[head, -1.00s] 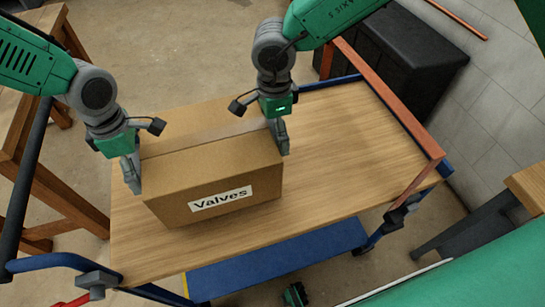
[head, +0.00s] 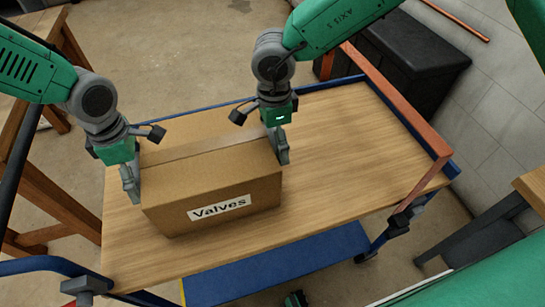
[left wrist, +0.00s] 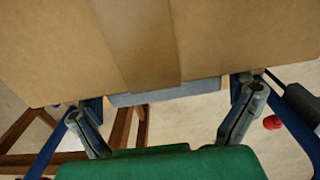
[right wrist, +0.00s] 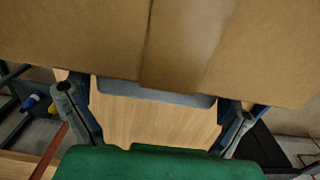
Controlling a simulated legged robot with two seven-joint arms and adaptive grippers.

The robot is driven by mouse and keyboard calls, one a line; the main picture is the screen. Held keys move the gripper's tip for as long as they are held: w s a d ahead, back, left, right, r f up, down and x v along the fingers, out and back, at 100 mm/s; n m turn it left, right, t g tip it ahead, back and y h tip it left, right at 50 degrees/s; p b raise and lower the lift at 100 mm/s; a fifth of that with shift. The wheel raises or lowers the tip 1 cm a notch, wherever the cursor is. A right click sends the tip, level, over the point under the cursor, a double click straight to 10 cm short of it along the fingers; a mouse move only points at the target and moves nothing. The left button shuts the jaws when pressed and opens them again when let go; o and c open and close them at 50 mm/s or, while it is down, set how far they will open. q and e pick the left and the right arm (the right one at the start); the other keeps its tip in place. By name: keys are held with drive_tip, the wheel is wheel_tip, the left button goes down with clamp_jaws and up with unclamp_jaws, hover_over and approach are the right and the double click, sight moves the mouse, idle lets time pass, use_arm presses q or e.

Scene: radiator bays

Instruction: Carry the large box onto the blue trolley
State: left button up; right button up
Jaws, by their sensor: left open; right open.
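The large cardboard box (head: 212,185), labelled "Valves", sits on the wooden top of the blue trolley (head: 330,150), toward its left end. My left gripper (head: 131,184) is open at the box's left side. My right gripper (head: 282,150) is open at the box's right side. The taped box wall fills the upper part of the left wrist view (left wrist: 150,45) and the right wrist view (right wrist: 170,40), with the open fingers below it. Whether the grippers touch the box is hard to tell.
An orange-brown rail (head: 398,95) runs along the trolley's right end. A black chest (head: 420,50) stands behind it. A wooden frame (head: 45,190) is close on the left, and a wooden bench corner (head: 532,190) is at the right. The trolley top right of the box is clear.

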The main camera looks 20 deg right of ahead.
drive_tip(key=shift+r, duration=0.1)
use_arm(q)
wheel_tip(320, 180, up, 12)
drive_tip(key=shift+f, duration=0.15)
use_arm(e)
wheel_tip(320, 180, up, 12)
idle(0.4)
use_arm(q)
drive_tip(key=shift+w+a, duration=0.1)
drive_tip(key=a+p, duration=0.2)
drive_tip(key=a, duration=0.5)
use_arm(e)
drive_tip(key=shift+r, duration=0.95)
drive_tip(key=shift+w, duration=0.1)
use_arm(q)
wheel_tip(320, 180, up, 12)
drive_tip(key=p, duration=1)
drive_tip(key=shift+p, duration=0.35)
use_arm(e)
wheel_tip(320, 180, up, 10)
drive_tip(key=shift+r, duration=0.2)
